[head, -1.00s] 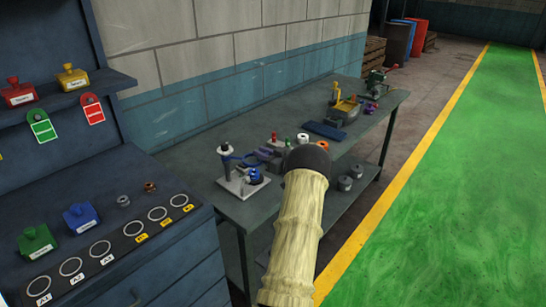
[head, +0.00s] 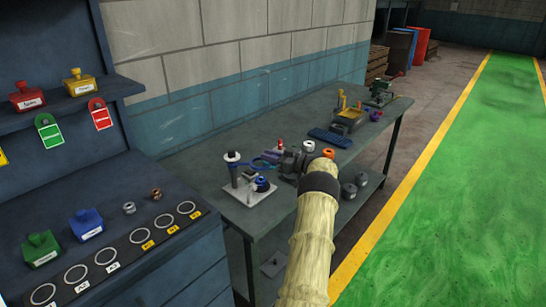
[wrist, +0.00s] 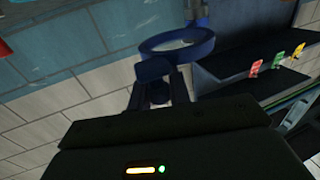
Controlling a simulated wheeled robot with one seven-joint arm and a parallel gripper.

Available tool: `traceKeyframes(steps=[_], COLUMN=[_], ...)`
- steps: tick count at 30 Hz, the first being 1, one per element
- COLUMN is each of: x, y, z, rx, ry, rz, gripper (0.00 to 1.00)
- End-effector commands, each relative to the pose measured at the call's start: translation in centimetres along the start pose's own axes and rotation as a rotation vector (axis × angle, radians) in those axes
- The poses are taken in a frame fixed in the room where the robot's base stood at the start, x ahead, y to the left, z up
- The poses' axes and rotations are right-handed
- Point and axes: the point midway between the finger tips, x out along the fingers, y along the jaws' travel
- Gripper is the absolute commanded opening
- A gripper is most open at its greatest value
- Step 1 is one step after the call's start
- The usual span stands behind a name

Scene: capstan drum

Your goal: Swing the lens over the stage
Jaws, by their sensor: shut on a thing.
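The magnifier stand has a pale base plate (head: 249,194), an upright post (head: 232,172) with a white top, and a small dark and blue stage (head: 263,184) on the plate. Its blue lens ring (head: 262,164) reaches right from the post towards my gripper (head: 280,158). In the wrist view the lens ring (wrist: 178,43) is large, just beyond my fingers (wrist: 158,88). The fingers are shut on the blue handle of the lens. Part of the handle is hidden by the fingers. I cannot tell exactly how the ring lines up with the stage.
The bench (head: 215,180) runs back along the wall. A dark blue tray (head: 330,137), a yellow device (head: 349,117) and a green machine (head: 381,92) stand farther back. A blue cabinet (head: 175,262) stands at the left.

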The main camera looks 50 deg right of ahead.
Motion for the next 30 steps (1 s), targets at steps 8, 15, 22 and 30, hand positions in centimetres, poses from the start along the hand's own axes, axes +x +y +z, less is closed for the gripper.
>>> traceKeyframes(steps=[8,15,22,30], x=[0.1,0.0,-0.6,-4.6], y=[0.1,0.1,0.1,0.2], z=[-0.5,-0.3,-0.2,-0.1], rx=[-0.006,-0.004,-0.003,-0.004], ry=[0.007,0.004,0.003,0.002], rz=[0.006,0.005,0.005,0.008], gripper=[0.27,0.41,0.41,0.41])
